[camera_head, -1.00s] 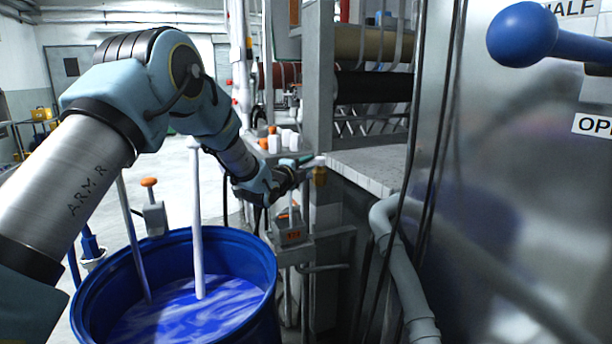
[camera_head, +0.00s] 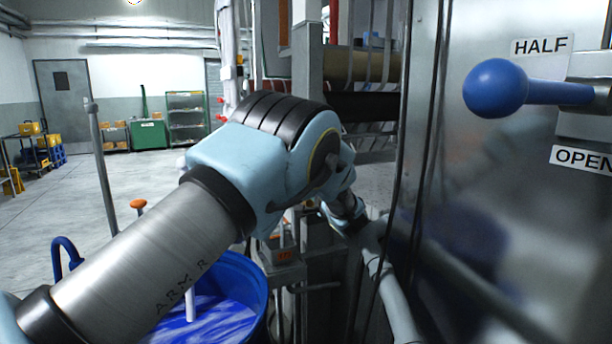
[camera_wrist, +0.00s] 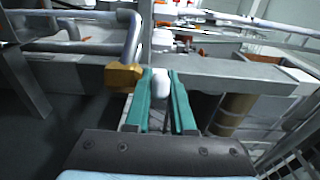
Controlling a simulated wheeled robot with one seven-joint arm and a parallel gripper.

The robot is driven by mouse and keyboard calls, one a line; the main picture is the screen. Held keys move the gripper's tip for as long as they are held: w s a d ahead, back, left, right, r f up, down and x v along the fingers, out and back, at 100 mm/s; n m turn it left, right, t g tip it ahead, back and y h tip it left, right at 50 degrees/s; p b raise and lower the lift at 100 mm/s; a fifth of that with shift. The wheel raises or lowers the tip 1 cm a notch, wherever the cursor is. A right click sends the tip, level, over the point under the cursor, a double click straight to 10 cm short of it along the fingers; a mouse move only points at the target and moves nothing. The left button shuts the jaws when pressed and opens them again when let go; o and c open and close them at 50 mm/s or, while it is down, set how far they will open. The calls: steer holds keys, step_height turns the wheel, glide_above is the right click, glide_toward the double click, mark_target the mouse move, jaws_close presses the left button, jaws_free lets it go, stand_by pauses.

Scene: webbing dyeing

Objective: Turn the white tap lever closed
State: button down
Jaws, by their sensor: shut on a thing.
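The white tap lever (camera_wrist: 161,67) shows in the wrist view as a white rounded piece between the teal fingers of my gripper (camera_wrist: 161,92). My gripper is shut on it. The brass tap body (camera_wrist: 122,77) is just left of the fingers, at the end of a bent grey pipe (camera_wrist: 132,38). How the lever joins the tap cannot be made out. In the head view my arm hides the fingers and the lever.
A blue drum (camera_head: 262,290) with blue-white liquid stands below my arm. A steel panel at right carries a blue ball-ended handle (camera_head: 497,88) near HALF and OPEN labels. Grey pipe (camera_head: 393,300) runs beside the frame. Open floor (camera_head: 60,240) lies at left.

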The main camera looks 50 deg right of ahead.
steer(key=shift+s+d+f+n+t+y+p, duration=0.15)
steer(key=shift+n+y+p, duration=0.15)
steer(key=shift+y, duration=0.25)
steer(key=shift+s+d+r+n+t+y+p, duration=0.1)
steer(key=shift+n+t+y+p, duration=0.1)
steer(key=shift+n+y, duration=0.3)
steer(key=shift+s+d+f+n+t+y+p, duration=0.15)
steer(key=shift+n+y+p, duration=0.15)
steer(key=shift+y, duration=0.25)
steer(key=shift+r, duration=0.15)
steer(key=c, duration=1)
jaws_free()
steer(key=shift+c, duration=0.2)
steer(key=b+v, duration=0.2)
steer(key=v, duration=0.5)
steer(key=shift+s+b, duration=0.2)
steer(key=shift+b, duration=0.1)
steer(key=shift+c, duration=0.3)
